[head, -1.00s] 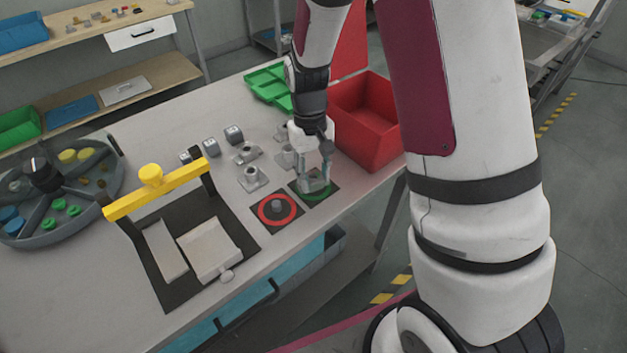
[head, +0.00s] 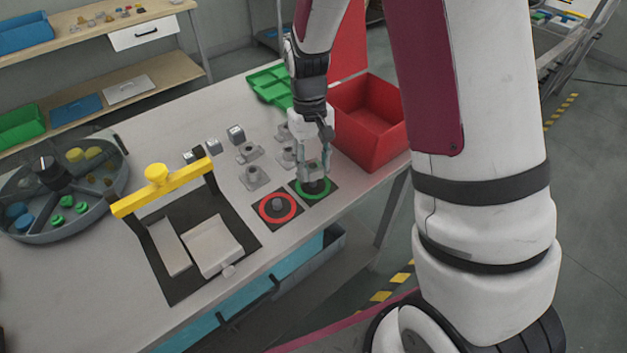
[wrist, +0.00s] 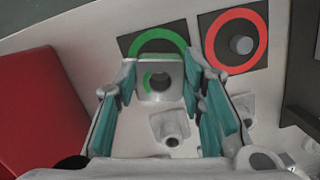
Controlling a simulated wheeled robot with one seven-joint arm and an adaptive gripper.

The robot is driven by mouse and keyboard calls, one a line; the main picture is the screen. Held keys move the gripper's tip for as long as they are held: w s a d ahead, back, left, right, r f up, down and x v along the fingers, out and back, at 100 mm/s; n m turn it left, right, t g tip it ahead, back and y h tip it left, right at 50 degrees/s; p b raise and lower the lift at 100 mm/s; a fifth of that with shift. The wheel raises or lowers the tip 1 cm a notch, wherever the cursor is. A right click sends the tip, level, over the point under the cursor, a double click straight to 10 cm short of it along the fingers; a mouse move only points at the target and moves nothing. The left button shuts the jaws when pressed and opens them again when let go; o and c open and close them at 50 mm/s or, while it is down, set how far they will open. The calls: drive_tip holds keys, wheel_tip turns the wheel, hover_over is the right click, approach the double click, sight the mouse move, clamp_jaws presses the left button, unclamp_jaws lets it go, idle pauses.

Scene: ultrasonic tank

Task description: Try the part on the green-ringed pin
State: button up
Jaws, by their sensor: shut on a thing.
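My gripper (head: 314,165) is shut on a grey part with a round hole. The part (wrist: 173,70) sits between the teal fingertips in the wrist view. In the head view it is held above the green-ringed pin, apart from it as far as I can tell. The green ring (head: 326,194) lies on a dark square pad, with the dark pin (head: 313,187) in its middle. The ring also shows beyond the part in the wrist view (wrist: 160,33), and a green arc shows through the hole. The pin itself is hidden there.
A red-ringed pin (head: 278,208) stands just left of the green one. Several grey blocks (head: 254,176) stand behind. A red bin (head: 372,125) is close on the right. A yellow-handled frame (head: 160,180) and a round divided tray (head: 60,205) stand to the left.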

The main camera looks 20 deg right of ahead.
sight(315, 169)
drive_tip(key=shift+r, duration=0.3)
drive_tip(key=shift+r+p, duration=0.9)
drive_tip(key=shift+r, duration=1.15)
